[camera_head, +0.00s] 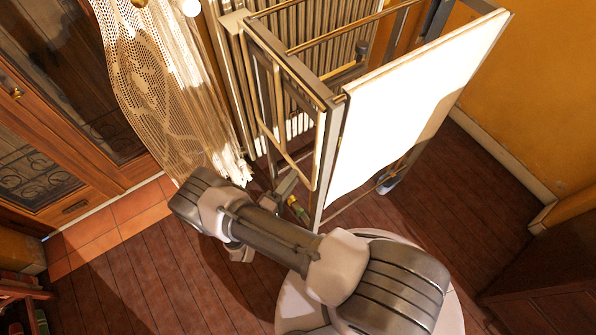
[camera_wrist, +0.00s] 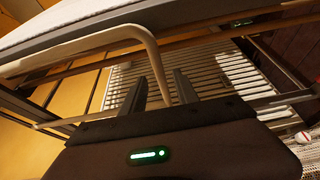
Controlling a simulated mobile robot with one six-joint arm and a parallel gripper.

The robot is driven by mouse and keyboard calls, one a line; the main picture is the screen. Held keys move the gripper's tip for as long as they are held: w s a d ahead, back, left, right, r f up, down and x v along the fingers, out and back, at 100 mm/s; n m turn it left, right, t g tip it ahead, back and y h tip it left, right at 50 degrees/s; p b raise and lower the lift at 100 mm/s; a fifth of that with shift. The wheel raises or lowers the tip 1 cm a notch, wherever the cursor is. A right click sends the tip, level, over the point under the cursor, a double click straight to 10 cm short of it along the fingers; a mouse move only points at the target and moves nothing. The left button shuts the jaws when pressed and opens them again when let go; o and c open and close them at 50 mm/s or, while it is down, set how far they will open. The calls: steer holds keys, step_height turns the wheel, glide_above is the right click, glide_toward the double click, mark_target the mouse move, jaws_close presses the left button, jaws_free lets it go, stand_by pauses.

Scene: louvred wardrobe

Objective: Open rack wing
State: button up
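The rack (camera_head: 333,145) is a metal-framed stand with a white sheet or panel (camera_head: 415,100) on its right side. A wing with beige tubular rails (camera_head: 288,150) hangs down along its near left side. In the wrist view a bent beige tube of the wing (camera_wrist: 150,42) curves down between the fingers of my gripper (camera_wrist: 160,88). The two dark fingers stand apart, with visible gaps to the tube. Whether they touch it cannot be told. In the head view my gripper (camera_head: 287,187) is small and partly hidden, low beside the wing.
A lacy curtain (camera_head: 165,90) hangs at the left, in front of wooden glazed doors (camera_head: 60,90). An orange wall (camera_head: 540,100) closes the right side. The wooden floor (camera_head: 450,190) is clear at right.

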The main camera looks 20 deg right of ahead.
steer(key=x, duration=0.4)
steer(key=shift+w+b, duration=0.1)
steer(key=shift+b, duration=0.2)
jaws_close()
stand_by(1.1)
